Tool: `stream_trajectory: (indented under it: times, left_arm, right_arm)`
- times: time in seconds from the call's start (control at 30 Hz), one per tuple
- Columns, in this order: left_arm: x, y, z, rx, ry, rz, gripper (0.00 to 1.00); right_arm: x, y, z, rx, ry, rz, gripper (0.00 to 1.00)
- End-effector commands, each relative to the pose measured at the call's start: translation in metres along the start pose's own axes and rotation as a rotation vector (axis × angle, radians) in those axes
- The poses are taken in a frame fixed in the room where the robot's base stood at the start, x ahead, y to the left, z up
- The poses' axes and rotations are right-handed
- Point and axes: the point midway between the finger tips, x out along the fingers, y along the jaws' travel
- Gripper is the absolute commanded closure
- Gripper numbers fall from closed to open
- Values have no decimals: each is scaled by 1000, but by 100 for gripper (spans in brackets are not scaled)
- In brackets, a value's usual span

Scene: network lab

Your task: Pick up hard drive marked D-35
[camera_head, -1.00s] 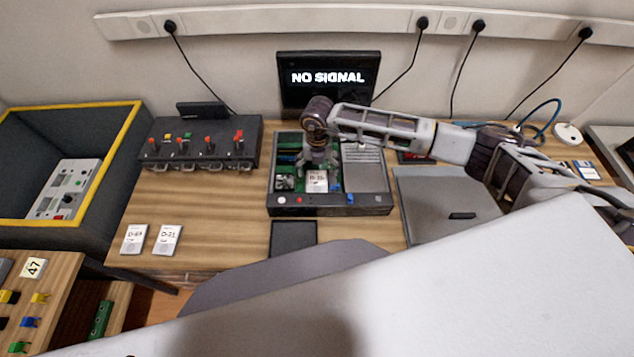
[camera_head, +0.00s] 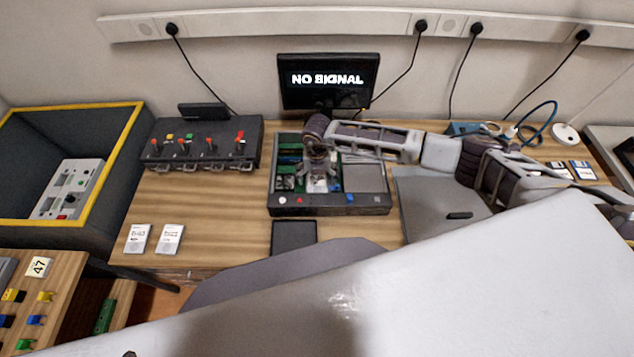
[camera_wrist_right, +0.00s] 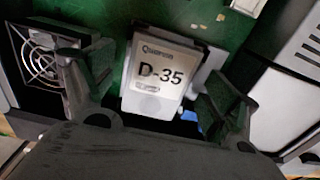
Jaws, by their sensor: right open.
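The hard drive marked D-35 (camera_wrist_right: 160,75) is a white-labelled block inside the open computer case (camera_head: 330,204). In the right wrist view it lies between the two fingers of my right gripper (camera_wrist_right: 155,100), which is open with a gap on each side. In the head view my right gripper (camera_head: 318,178) points down into the case and covers most of the drive (camera_head: 319,186). My left gripper is not in view.
Two other white drives (camera_head: 137,238) (camera_head: 169,239) lie on the desk at left. A fan (camera_wrist_right: 40,62) and green board (camera_wrist_right: 100,15) surround the drive. A monitor (camera_head: 328,80) stands behind the case, a grey panel (camera_head: 435,195) lies at right, and a switch box (camera_head: 205,145) stands at left.

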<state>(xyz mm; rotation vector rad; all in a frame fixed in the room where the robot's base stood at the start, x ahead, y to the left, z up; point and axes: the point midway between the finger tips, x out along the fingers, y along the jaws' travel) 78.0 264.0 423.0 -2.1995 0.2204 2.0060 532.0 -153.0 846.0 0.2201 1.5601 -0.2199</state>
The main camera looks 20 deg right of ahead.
Motion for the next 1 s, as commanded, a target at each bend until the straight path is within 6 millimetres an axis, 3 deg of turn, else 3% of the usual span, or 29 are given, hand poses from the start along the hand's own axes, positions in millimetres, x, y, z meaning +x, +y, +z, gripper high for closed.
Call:
stream_trajectory:
  times: [0.33, 0.77, 1.0]
  left_arm:
    - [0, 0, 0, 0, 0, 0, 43]
    - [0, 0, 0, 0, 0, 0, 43]
    - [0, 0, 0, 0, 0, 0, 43]
  right_arm:
    - [0, 0, 0, 0, 0, 0, 12]
    - [0, 0, 0, 0, 0, -1, 66]
    - [-1, 0, 0, 0, -1, 0, 68]
